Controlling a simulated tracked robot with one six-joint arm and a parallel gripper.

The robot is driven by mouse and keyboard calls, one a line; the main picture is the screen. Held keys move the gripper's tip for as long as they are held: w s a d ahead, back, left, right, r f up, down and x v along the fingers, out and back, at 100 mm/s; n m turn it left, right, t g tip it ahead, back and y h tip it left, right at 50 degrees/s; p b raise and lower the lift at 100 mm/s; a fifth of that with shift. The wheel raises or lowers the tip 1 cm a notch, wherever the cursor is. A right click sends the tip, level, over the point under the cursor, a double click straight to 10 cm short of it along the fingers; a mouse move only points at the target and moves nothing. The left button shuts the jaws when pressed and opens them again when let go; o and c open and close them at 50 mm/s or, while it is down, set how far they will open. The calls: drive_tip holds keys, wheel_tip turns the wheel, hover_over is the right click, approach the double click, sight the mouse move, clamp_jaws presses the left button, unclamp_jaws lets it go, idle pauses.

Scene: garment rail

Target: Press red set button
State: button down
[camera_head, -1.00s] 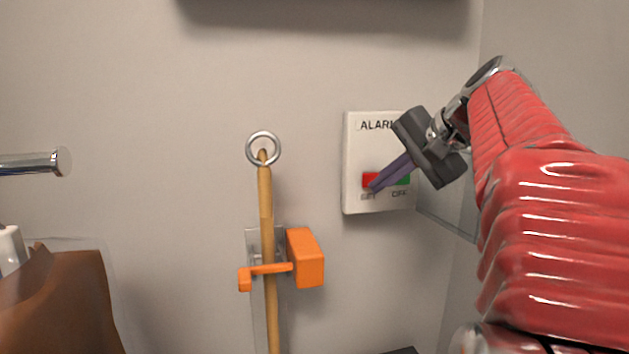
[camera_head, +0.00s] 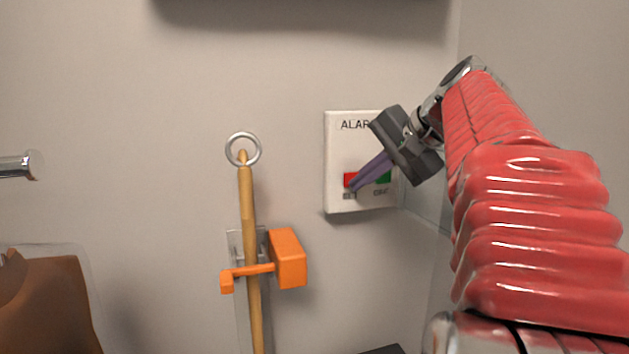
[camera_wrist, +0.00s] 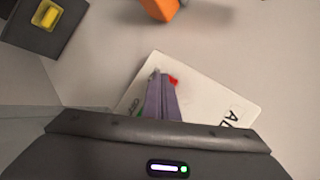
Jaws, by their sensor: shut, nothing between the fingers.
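The white alarm panel (camera_head: 337,132) is on the wall right of centre in the head view. Its red button (camera_head: 349,179) shows at the lower left of the panel, and a green button (camera_head: 384,178) sits to its right. My gripper (camera_head: 352,188) is shut and empty, its purple-grey fingertips at the lower edge of the red button. I cannot tell whether they touch it. In the wrist view the fingers (camera_wrist: 160,85) lie over the panel (camera_wrist: 210,92) and hide most of the buttons; a bit of the red button (camera_wrist: 173,81) shows beside the tips.
A wooden pole (camera_head: 247,205) with a metal ring (camera_head: 243,150) stands in an orange holder (camera_head: 288,258) left of the panel. A metal rail end (camera_head: 18,166) and a brown garment (camera_head: 55,300) are at the far left. A dark box with a yellow part (camera_wrist: 47,16) shows in the wrist view.

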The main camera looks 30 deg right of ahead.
drive_tip(key=shift+w, duration=0.2)
drive_tip(key=shift+s, duration=0.2)
idle(0.4)
drive_tip(key=shift+s+a, duration=0.15)
drive_tip(key=shift+s, duration=0.45)
drive_tip(key=shift+s, duration=0.15)
drive_tip(key=shift+s+a, duration=0.25)
drive_tip(key=shift+s, duration=0.5)
drive_tip(key=shift+s+a, duration=0.25)
drive_tip(key=shift+s, duration=0.55)
drive_tip(key=shift+s+a, duration=0.25)
drive_tip(key=shift+s, duration=0.5)
drive_tip(key=shift+w, duration=0.1)
